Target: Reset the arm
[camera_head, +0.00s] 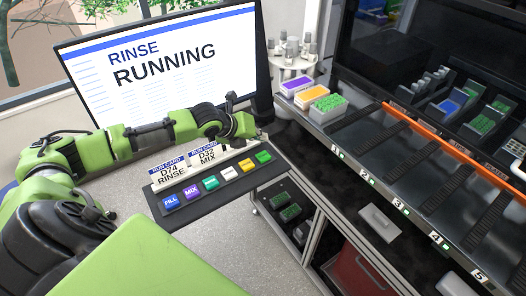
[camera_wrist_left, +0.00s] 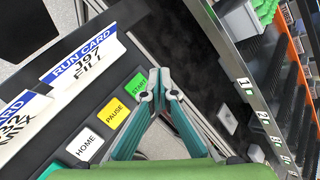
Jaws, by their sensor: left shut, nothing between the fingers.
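My left arm reaches in from the left in the head view, over the control panel (camera_head: 215,200). My left gripper (camera_head: 258,136) is near the panel's far right end, and its fingertips are small there. In the left wrist view the gripper (camera_wrist_left: 163,78) is shut and empty, its tips beside the green START button (camera_wrist_left: 136,83). I cannot tell whether it touches the panel. The yellow PAUSE button (camera_wrist_left: 114,114) and white HOME button (camera_wrist_left: 85,143) lie nearby. The monitor (camera_head: 165,65) behind reads "RINSE RUNNING".
Run cards stand behind the buttons: D74 RINSE (camera_head: 170,171), D32 MIX (camera_head: 206,155) and J97 FILL (camera_wrist_left: 85,60). To the right is a rack with numbered lanes (camera_head: 410,150) and an orange rail (camera_head: 440,135). Reagent boxes (camera_head: 312,92) sit at its left end.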

